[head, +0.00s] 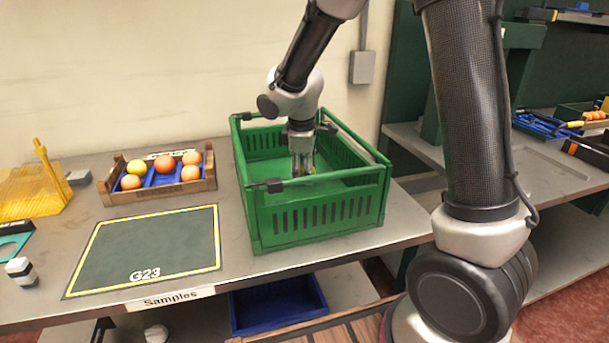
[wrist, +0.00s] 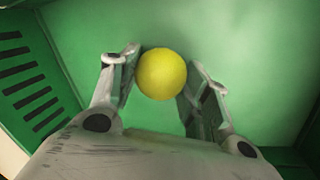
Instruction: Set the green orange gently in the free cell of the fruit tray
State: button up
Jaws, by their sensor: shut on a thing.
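My gripper (head: 302,168) reaches down inside the green crate (head: 318,222). In the wrist view its two fingers stand on either side of a round yellow-green fruit (wrist: 161,73), the green orange, and are shut on it. The crate's green floor shows around the fruit; I cannot tell whether the fruit touches it. In the head view the fruit is mostly hidden by the fingers. The wooden fruit tray (head: 160,195) stands left of the crate, with several orange fruits and one yellow fruit (head: 136,167) in blue cells. Its front middle cell (head: 161,181) shows bare blue.
The crate's high walls surround my gripper. A dark mat marked G23 (head: 150,245) lies bare in front of the tray. A yellow bin (head: 32,190) stands at the far left, near a small black-and-white object (head: 21,270). A blue bin (head: 277,302) sits below the bench.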

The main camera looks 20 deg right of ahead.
jog(key=w+d+v, duration=0.1)
jog(key=w+v, duration=0.1)
jog(key=v, duration=0.7)
jog(key=w+d+r+v, duration=0.1)
jog(key=w+v, duration=0.1)
jog(key=v, duration=0.7)
jog(key=shift+r, duration=0.3)
jog(key=shift+s, duration=0.15)
jog(key=shift+a, duration=0.1)
